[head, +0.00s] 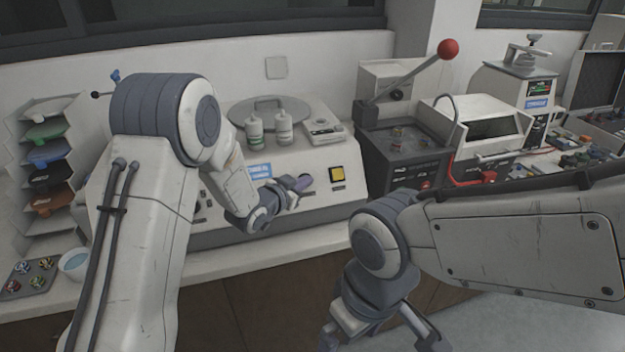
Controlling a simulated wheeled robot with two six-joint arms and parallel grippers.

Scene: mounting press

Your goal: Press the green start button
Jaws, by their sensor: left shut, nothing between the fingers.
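The machine with the sloped light-grey front panel (352,193) stands on the bench in the middle of the head view. No green start button shows; my left gripper covers part of the panel and may hide it.
Two white bottles (283,127) and a round lid (262,106) are on top of the machine. A dark machine with a red-knobbed lever (448,49) stands to its right. Coloured trays (46,155) and a small bowl (74,265) are at the left.

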